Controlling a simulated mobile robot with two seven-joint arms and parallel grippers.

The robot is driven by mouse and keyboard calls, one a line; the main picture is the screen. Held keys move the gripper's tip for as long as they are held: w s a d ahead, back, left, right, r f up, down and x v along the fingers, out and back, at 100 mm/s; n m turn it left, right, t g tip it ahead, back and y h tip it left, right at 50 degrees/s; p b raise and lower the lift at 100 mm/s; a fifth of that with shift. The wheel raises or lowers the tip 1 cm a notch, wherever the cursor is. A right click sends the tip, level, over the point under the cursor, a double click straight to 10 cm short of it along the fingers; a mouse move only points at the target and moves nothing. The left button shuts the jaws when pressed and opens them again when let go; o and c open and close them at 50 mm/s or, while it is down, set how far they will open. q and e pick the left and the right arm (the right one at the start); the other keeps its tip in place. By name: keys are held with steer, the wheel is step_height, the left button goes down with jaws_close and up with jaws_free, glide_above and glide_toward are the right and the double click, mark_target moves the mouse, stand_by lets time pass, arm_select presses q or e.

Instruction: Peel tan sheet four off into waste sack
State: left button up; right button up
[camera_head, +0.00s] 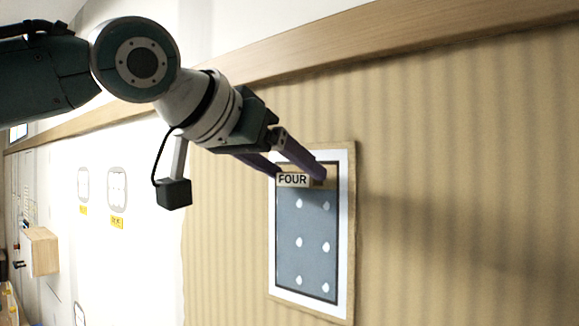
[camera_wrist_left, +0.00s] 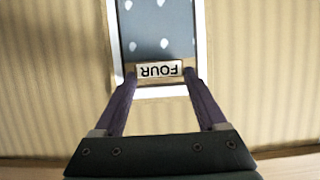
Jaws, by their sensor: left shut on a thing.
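A framed panel (camera_head: 310,230) hangs on the tan striped wall, with a blue-grey dotted face, a dark line, a white margin and a thin tan outer edge. A pale tab marked FOUR (camera_head: 292,180) sits at its top end, and a narrow tan strip shows beside it. My left gripper (camera_head: 300,176) is shut on the FOUR tab, one finger at each end. The left wrist view also shows the tab (camera_wrist_left: 160,70) between the purple fingers, against the panel (camera_wrist_left: 158,27). I see no waste sack. My right gripper is not in view.
A wooden rail (camera_head: 400,38) runs along the wall above the panel. The striped wall (camera_head: 470,210) right of the panel is clear. At the left, a white wall carries framed pictures with yellow labels (camera_head: 117,222) and a small wooden box (camera_head: 42,250).

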arm_select(q)
steer(key=shift+s+a, duration=0.1)
steer(key=shift+s+a, duration=0.7)
steer(key=shift+s, duration=0.25)
steer(key=shift+s+a, duration=0.7)
steer(key=shift+s, duration=0.25)
steer(key=s+a, duration=0.4)
steer(key=s, duration=0.1)
steer(key=shift+s+b, duration=0.35)
stand_by(0.6)
